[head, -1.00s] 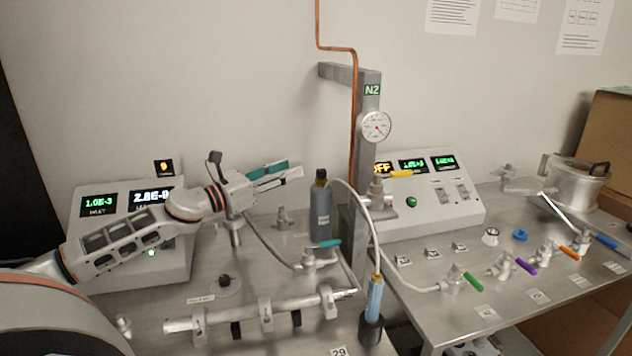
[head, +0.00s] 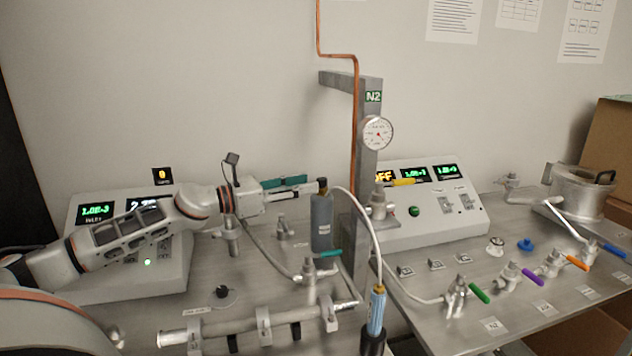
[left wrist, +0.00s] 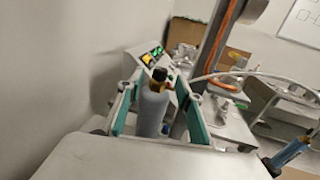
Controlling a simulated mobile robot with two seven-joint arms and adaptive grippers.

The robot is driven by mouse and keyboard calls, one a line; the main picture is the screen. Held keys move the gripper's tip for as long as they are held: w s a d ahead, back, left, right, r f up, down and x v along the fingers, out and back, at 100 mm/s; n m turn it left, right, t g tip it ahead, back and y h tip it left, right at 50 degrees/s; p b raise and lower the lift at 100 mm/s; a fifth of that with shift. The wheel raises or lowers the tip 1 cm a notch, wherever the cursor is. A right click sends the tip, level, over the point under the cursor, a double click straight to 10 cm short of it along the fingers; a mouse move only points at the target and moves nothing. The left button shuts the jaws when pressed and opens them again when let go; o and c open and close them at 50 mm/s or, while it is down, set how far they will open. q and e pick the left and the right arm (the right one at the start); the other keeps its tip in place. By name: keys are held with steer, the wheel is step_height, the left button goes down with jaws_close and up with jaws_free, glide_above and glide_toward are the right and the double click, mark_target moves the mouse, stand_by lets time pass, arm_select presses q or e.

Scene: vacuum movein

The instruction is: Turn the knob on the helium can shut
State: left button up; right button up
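The helium can (head: 321,222) is a grey-blue cylinder standing upright on the metal table, with a black knob (head: 322,184) on a brass-coloured top. In the left wrist view the can (left wrist: 152,112) and its dark knob (left wrist: 159,74) show between the two teal-padded fingers. My left gripper (head: 311,187) reaches in from the left at knob height, its fingertips close to the can's top. It is open, with gaps to the can on both sides in the left wrist view. Whether the fingertips reach the knob is unclear. My right gripper is out of view.
A white hose (head: 372,225) runs from the can's top to a blue wand (head: 377,312) in a dark holder. A grey post (head: 369,150) with a gauge (head: 378,133) stands right of the can. A clamped metal tube (head: 245,326) lies in front.

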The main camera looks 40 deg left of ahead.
mark_target(316, 195)
arm_select(q)
steer(key=p+x, duration=0.1)
steer(key=x, duration=0.2)
steer(key=shift+w+d, duration=0.2)
steer(key=shift+w, duration=0.25)
jaws_close()
